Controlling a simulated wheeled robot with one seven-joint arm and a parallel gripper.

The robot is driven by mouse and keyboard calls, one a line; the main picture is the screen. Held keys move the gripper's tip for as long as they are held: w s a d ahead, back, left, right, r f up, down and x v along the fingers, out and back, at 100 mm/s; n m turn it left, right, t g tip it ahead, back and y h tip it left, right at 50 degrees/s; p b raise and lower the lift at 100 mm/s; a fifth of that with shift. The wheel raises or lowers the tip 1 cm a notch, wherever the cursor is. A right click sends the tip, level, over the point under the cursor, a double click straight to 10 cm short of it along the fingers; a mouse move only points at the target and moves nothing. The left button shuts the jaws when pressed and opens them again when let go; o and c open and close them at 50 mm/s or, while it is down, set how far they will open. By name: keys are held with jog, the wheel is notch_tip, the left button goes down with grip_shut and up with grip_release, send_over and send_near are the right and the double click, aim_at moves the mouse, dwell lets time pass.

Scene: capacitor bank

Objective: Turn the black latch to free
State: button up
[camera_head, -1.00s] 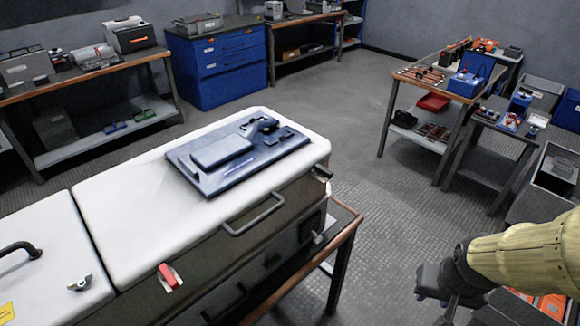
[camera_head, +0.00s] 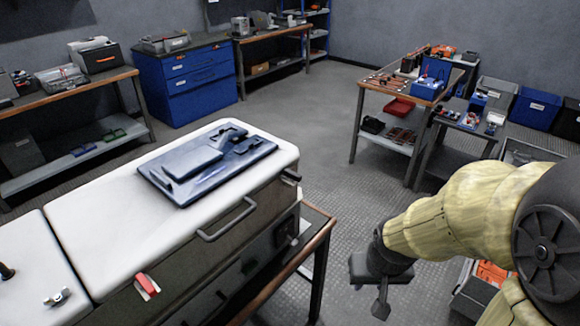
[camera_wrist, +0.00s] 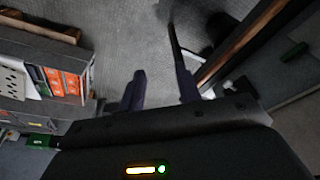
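A small black part that looks like the black latch (camera_head: 291,176) sticks out at the right end of the white-topped cabinet (camera_head: 85,225), just below the lid edge. It is too small to tell how it is turned. My gripper (camera_head: 380,292) hangs over the floor to the right of the cabinet, well apart from the black part. In the wrist view its two dark fingers (camera_wrist: 160,88) are spread with nothing between them. I cannot make out the latch in the wrist view.
A red latch (camera_head: 147,286), a grey bar handle (camera_head: 227,220) and a wing nut (camera_head: 58,297) are on the cabinet. A blue-grey tray (camera_head: 158,182) lies on its lid. A wooden-edged table frame (camera_head: 318,245) juts out at its right. Floor beyond is open.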

jog(key=w+a+r+n+g+p, duration=0.1)
jog(key=w+a+r+n+p, duration=0.2)
jog(key=w+r+p, duration=0.5)
jog(key=w+a+r+n+p, duration=0.2)
jog(key=w+a+r+p, duration=0.15)
jog(key=r+p, duration=0.45)
notch_tip(320, 180, up, 16)
jog(key=n+g+p, duration=0.2)
jog(key=n+p, duration=0.3)
jog(key=p, duration=0.4)
send_over(293, 172)
jog(key=shift+f, duration=0.1)
notch_tip(293, 172, down, 17)
jog(key=p, duration=0.3)
jog(key=shift+f, duration=0.15)
jog(key=shift+c, duration=0.4)
grip_shut()
